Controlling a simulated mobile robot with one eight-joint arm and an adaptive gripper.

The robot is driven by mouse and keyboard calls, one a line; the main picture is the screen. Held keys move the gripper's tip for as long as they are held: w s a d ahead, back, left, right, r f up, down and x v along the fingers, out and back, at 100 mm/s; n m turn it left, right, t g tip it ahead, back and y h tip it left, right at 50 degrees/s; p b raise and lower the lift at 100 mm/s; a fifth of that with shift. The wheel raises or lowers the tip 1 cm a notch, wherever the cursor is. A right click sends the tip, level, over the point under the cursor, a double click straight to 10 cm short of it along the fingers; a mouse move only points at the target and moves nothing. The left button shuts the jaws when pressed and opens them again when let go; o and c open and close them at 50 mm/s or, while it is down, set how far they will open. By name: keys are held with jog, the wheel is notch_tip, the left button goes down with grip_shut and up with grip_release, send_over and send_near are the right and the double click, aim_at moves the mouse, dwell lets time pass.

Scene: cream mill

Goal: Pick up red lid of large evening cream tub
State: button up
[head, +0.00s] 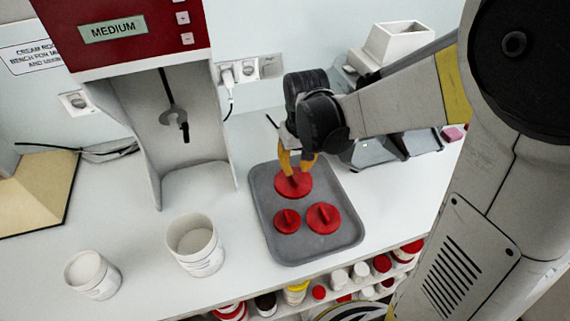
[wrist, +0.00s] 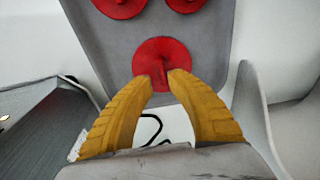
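Three round red lids lie on a grey tray (head: 270,239). The far lid (head: 293,184) looks the largest; the others are a small front-left lid (head: 287,221) and a front-right lid (head: 323,218). Each has a raised ridge on top. My gripper (head: 297,171), with yellow fingers, points down at the far lid. In the wrist view its fingertips (wrist: 160,77) are close together, one on each side of the ridge of that lid (wrist: 158,55). Whether they touch the ridge is unclear. The lid appears to rest flat on the tray.
Two white tubs, one larger (head: 195,245) and one smaller (head: 92,275), stand open on the white bench left of the tray. A red and grey mixing machine (head: 165,110) stands behind them. Jars (head: 360,272) fill a shelf below the front edge.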

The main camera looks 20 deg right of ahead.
aim_at(293, 176)
jog(key=f+b, duration=0.1)
jog(key=f, duration=0.2)
jog(key=f+b, duration=0.1)
jog(key=f, duration=0.1)
jog(key=shift+w+a+f+b, duration=0.2)
jog(key=shift+w+b, duration=0.15)
jog(key=shift+w, duration=0.05)
jog(key=shift+r, duration=0.1)
grip_shut()
jog(key=shift+r, duration=0.1)
